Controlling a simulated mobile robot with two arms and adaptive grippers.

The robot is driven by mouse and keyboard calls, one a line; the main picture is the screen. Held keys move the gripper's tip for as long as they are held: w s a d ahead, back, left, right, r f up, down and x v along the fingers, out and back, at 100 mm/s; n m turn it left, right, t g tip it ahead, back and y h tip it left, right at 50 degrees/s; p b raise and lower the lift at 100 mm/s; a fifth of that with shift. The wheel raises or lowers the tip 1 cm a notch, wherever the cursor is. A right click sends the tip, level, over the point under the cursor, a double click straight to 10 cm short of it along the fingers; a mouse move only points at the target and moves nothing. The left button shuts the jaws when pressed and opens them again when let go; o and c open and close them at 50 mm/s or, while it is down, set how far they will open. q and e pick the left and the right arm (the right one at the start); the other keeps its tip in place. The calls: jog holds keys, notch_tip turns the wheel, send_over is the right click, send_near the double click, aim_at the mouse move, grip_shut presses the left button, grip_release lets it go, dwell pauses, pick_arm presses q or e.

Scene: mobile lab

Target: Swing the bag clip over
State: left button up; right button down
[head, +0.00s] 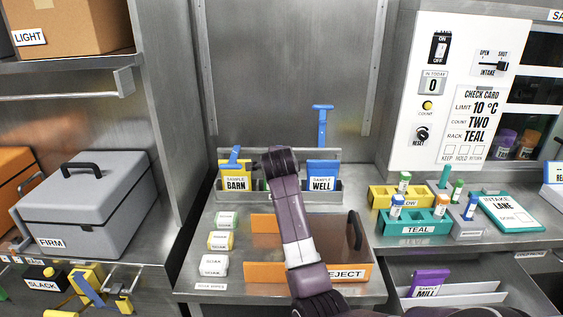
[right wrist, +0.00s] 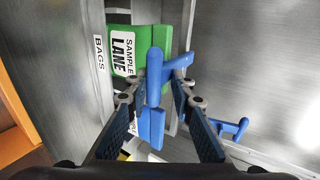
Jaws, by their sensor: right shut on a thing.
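The wrist view shows the green SAMPLE LANE bag (right wrist: 126,50) beside a BAGS label. A blue clip (right wrist: 154,88) with a T-shaped end lies in front of its edge. My right gripper (right wrist: 159,76) is shut on this clip, a finger on either side. In the head view my right arm hides the green bag and most of the gripper. The yellow SAMPLE BARN bag (head: 235,176) has a tilted blue clip (head: 235,157). The blue SAMPLE WELL bag (head: 322,176) has a clip (head: 322,125) standing upright. My left gripper is not in view.
The metal bag rack (head: 334,197) stands against the back wall. An orange REJECT bin (head: 355,271) and several small labelled blocks (head: 220,240) sit in front. A grey FIRM case (head: 85,200) is left; tube racks (head: 414,228) and a control panel (head: 455,90) are right.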

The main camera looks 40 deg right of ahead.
jog(key=shift+a+f, duration=0.15)
jog(key=shift+f, duration=0.45)
jog(key=c, duration=2)
grip_release()
jog(key=shift+o, duration=0.3)
jog(key=shift+w+f, duration=0.1)
jog(key=shift+w, duration=0.05)
jog(key=shift+s+a+r, duration=0.25)
jog(key=shift+r, duration=0.05)
jog(key=v, duration=1.1)
jog(key=shift+r, duration=0.4)
jog(key=shift+d, duration=0.1)
